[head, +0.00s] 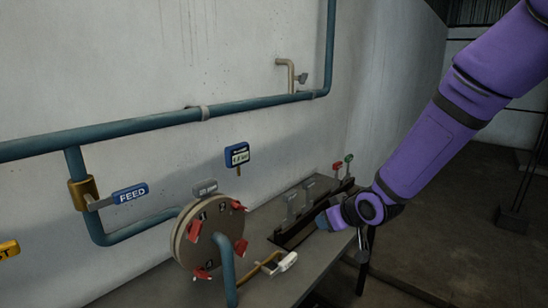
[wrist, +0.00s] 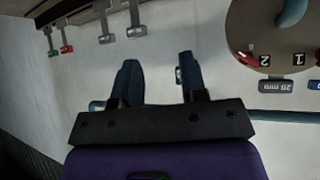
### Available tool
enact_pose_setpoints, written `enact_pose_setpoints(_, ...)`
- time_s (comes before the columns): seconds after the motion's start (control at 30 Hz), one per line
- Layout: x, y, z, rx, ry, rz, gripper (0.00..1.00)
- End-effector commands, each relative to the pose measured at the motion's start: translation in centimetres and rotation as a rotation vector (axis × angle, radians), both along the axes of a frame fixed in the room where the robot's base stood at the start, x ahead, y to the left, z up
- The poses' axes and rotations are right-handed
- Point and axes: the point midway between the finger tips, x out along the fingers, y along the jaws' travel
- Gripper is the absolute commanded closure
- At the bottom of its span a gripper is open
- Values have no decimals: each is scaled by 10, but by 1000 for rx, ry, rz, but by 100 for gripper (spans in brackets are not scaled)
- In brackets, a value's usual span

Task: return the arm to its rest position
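My purple arm (head: 420,155) reaches in from the upper right of the head view, down over the grey bench. My gripper (head: 328,220) is at its end, low over the right part of the bench, beside the slot with the levers. In the wrist view my gripper (wrist: 157,70) shows two dark blue fingers well apart, with only pale wall seen between them. It is open and holds nothing. Whether a finger touches anything on the bench cannot be told.
Grey levers (head: 300,202) and red and green tagged levers (head: 342,164) stand near the gripper. A round flanged cover (head: 207,238) with red clamps is to the left. A blue pipe (head: 240,106) runs along the wall. Open floor (head: 470,200) lies right.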

Motion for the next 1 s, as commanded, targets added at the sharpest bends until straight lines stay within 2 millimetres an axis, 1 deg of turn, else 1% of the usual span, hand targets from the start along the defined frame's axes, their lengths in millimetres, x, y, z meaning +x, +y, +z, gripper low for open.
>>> enact_pose_setpoints(0.03,-4,-10,14,-28,0,-24,61)
enact_pose_setpoints(0.1,-12,-23,30,-66,13,-59,61)
enact_pose_setpoints(0.27,-35,-53,65,-134,50,-145,61)
enact_pose_setpoints(0.4,-60,-78,95,-175,85,-223,61)
enact_pose_setpoints(0.47,-73,-88,107,-188,103,-256,61)
enact_pose_setpoints(0.67,-121,-116,143,-203,162,-364,61)
enact_pose_setpoints(0.7,-132,-121,149,-202,175,-384,61)
enact_pose_setpoints(0.87,-178,-138,171,-185,232,-455,61)
enact_pose_setpoints(1.0,-221,-149,185,-154,284,-506,61)
